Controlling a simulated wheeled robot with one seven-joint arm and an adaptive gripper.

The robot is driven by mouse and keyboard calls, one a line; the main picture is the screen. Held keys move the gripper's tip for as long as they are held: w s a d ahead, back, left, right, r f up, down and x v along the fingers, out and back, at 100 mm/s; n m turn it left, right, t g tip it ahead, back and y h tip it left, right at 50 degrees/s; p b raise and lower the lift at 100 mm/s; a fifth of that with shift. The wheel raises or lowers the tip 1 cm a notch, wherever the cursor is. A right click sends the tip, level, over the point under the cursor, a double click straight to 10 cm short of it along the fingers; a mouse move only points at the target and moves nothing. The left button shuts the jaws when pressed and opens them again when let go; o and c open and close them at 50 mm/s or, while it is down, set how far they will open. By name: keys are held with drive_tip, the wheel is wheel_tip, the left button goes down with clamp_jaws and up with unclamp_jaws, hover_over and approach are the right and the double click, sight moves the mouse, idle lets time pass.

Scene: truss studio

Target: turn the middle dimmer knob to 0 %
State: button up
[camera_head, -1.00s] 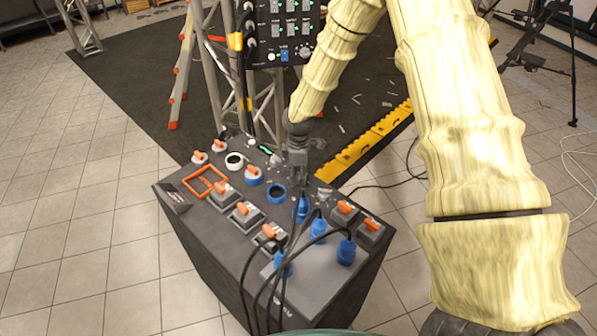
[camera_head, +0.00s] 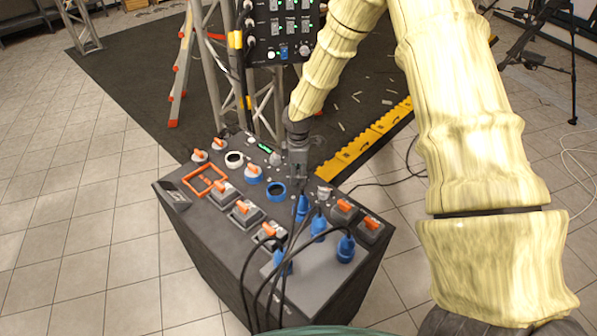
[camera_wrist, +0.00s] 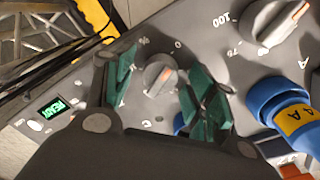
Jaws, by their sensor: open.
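In the head view my gripper (camera_head: 298,180) points down at the panel and hides the middle knob. One knob (camera_head: 275,158) shows to its left and another (camera_head: 324,192) to its right.
The dark console (camera_head: 215,240) carries orange switches, blue sockets and blue plugs (camera_head: 345,250) with black cables, close to my gripper. A blue plug (camera_wrist: 285,105) also shows in the wrist view, near the right finger. A lit green display (camera_wrist: 52,108) reads "READY". A metal truss (camera_head: 268,105) stands behind.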

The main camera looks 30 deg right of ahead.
sight(298, 175)
wheel_tip(298, 175, up, 12)
drive_tip(key=shift+s+a, duration=0.15)
drive_tip(key=shift+s, duration=0.15)
idle(0.4)
idle(0.4)
